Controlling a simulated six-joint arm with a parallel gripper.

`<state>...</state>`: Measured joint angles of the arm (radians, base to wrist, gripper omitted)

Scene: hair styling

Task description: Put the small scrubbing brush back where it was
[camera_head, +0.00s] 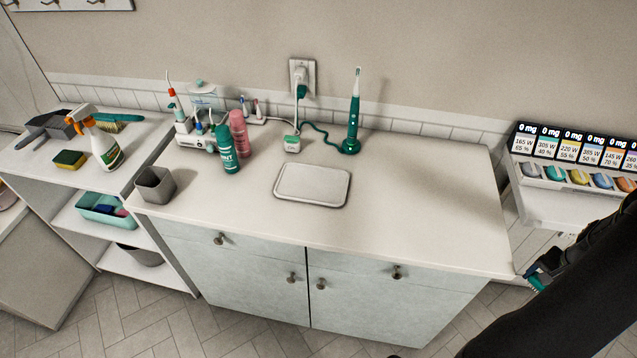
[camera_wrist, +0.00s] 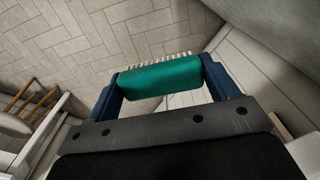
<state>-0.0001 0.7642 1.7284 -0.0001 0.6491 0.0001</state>
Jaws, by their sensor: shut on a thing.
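The small scrubbing brush (camera_wrist: 160,77) has a green body and pale bristles. In the wrist view my gripper (camera_wrist: 162,80) is shut on it, with one dark blue finger at each end of the body. The bristles point away from the wrist camera, and floor tiles show beyond them. In the head view my gripper (camera_head: 537,275) is at the right, just off the counter's front right corner, with a bit of the green brush (camera_head: 536,283) showing at its tip. My dark arm hides much of the lower right.
The white counter (camera_head: 420,190) is mostly bare on its right half. It carries a tray (camera_head: 312,184), a grey cup (camera_head: 155,185), bottles and an electric toothbrush (camera_head: 353,115). A shelf at left holds a spray bottle (camera_head: 100,140), a sponge (camera_head: 70,159) and a longer green brush (camera_head: 110,122).

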